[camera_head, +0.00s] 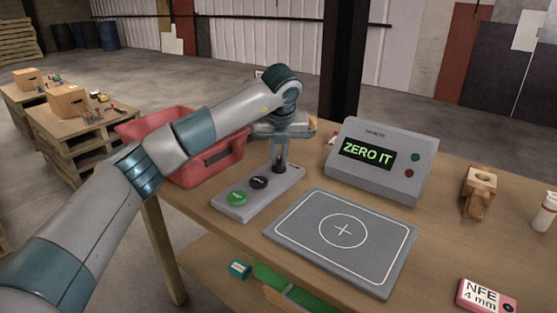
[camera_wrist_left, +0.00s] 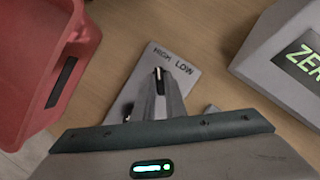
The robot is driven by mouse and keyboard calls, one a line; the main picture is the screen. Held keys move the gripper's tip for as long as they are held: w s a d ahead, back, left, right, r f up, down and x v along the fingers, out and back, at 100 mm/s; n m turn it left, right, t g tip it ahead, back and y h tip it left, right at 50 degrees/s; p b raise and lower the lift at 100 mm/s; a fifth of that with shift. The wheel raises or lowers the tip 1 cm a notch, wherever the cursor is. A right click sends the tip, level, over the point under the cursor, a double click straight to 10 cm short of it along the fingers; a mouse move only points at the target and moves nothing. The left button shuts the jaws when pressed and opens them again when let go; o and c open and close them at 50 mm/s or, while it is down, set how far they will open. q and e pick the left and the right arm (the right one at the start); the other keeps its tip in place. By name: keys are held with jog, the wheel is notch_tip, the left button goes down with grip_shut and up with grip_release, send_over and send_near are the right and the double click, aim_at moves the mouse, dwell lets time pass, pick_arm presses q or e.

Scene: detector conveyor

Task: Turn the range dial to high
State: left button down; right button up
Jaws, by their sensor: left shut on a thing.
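The range dial (camera_wrist_left: 158,74) is a small dark knob with a white mark, at the far end of the grey control panel (camera_head: 264,199). In the left wrist view the labels HIGH and LOW are printed on the panel (camera_wrist_left: 186,84) beyond the dial. The white mark points up the picture, closer to HIGH than to LOW. My left gripper (camera_head: 280,167) points down over the panel's far end and is shut on the dial. The fingers hide most of the dial, and in the head view it cannot be made out. My right gripper is not in view.
The panel also carries a green button (camera_head: 237,198) and a black one (camera_head: 258,182). A red bin (camera_head: 212,158) is at left, a display box (camera_head: 385,160) reading ZERO IT at right. A grey plate (camera_head: 343,255) lies in front. A wooden stand (camera_head: 479,190) stands further right.

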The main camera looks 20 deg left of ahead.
pick_arm(q)
jog(key=shift+n, duration=0.5)
jog(key=c, duration=1.8)
grip_release()
jog(key=v, duration=1.7)
jog(key=shift+w+d+r+b, duration=0.2)
jog(key=shift+d+r+b, duration=0.05)
jog(key=shift+d+b, duration=0.1)
jog(key=shift+r, duration=0.1)
